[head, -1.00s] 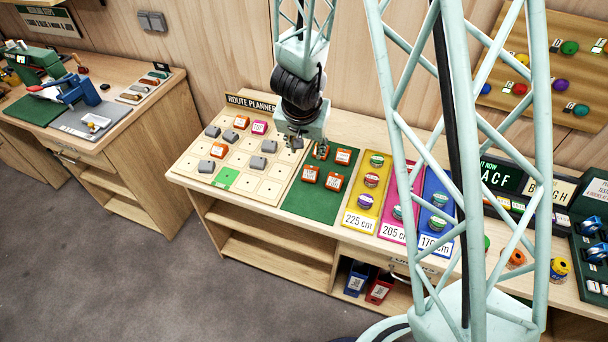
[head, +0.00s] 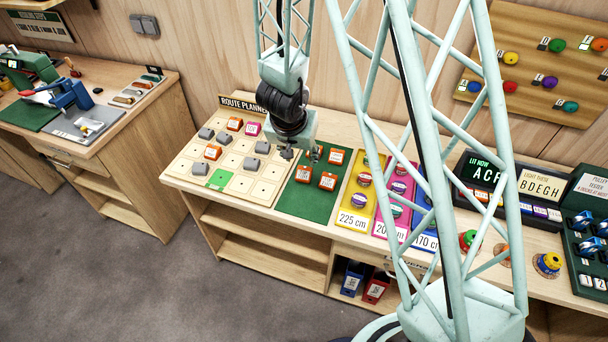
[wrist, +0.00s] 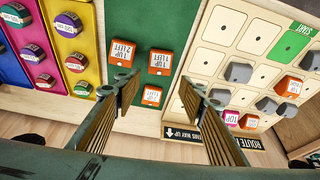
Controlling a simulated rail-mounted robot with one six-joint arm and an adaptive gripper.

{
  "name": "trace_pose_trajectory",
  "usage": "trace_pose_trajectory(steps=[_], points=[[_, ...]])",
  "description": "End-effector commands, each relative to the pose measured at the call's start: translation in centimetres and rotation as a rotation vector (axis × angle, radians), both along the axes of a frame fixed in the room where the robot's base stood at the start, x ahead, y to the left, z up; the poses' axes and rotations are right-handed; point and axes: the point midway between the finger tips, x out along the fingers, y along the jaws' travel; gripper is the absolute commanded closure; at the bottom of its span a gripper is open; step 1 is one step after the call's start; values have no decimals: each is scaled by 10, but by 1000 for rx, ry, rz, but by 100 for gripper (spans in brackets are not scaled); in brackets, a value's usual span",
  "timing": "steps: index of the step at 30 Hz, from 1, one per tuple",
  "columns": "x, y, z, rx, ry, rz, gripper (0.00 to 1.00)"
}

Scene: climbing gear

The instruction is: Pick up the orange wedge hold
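Several orange wedge holds with white labels are on the green mat. In the head view one stands at the near left (head: 303,174), one at the near right (head: 327,181) and one at the far right (head: 337,156). The far-left one is mostly hidden by my gripper (head: 301,156). In the wrist view my gripper (wrist: 160,92) is open, and one orange hold (wrist: 151,96) shows between its fingers, below them. Two more holds (wrist: 159,62) (wrist: 123,53) lie beyond. The frames do not single out one hold. My gripper is above the mat's far-left part, apparently touching nothing.
The route planner board (head: 262,189) is left of the mat, with grey, pink and other orange holds. Yellow (head: 351,220) and magenta strips with round holds stand at right. My lattice structure covers part of the blue strip. The mat's near end (head: 300,208) is bare.

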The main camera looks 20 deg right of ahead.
Motion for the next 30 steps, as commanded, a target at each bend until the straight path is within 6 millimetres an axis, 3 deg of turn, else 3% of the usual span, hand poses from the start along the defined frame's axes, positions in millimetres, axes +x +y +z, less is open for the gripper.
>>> trace_pose_trajectory(steps=[18,30], points=[[22,-13,-64,0,1,0,62],[24,-15,-69,1,1,0,62]])
